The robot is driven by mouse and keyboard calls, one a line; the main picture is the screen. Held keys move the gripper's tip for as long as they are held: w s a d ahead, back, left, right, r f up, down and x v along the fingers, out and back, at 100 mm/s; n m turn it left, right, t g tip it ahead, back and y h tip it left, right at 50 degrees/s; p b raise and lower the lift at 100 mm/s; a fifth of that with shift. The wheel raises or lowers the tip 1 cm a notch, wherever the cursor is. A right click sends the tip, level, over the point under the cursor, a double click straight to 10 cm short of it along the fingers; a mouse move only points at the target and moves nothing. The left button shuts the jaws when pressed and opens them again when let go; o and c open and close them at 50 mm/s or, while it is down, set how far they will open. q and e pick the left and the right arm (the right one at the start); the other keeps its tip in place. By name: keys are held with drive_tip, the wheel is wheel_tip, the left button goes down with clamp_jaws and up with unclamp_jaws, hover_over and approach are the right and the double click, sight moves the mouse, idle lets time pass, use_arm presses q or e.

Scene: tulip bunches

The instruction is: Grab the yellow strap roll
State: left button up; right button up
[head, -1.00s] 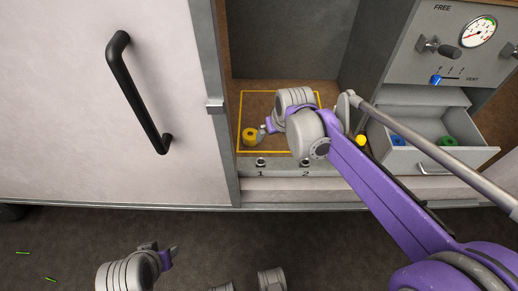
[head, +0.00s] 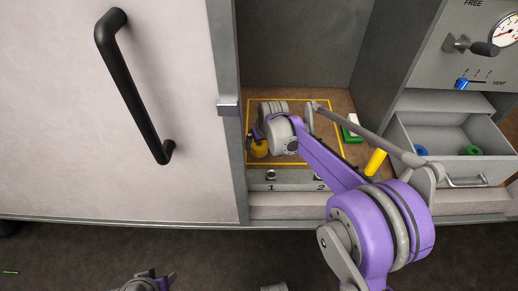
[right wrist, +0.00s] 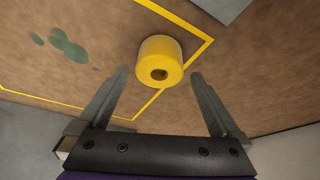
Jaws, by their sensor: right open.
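The yellow strap roll (head: 259,152) stands on the brown floor of the open compartment, near the left edge of a yellow outlined area. My right gripper (head: 256,139) is at the roll and partly covers it in the head view. In the right wrist view the roll (right wrist: 160,54) shows with its hole facing me, centred between the open fingertips (right wrist: 160,73). It lies at or just beyond the tips, and I cannot tell whether they touch it. My left gripper (head: 148,275) is low at the bottom edge, partly cut off, its jaws unclear.
A yellow cylinder (head: 376,161) and a green and white item (head: 351,131) are right of the outlined area. An open grey drawer (head: 452,166) holds a blue item (head: 421,150) and a green roll (head: 473,150). A white door (head: 60,120) with a black handle closes the left side.

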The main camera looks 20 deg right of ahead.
sight(259, 145)
drive_tip(key=b+x, duration=0.1)
drive_tip(key=x, duration=0.2)
drive_tip(key=shift+f, duration=0.4)
drive_tip(key=shift+r, duration=0.1)
drive_tip(key=c, duration=1.4)
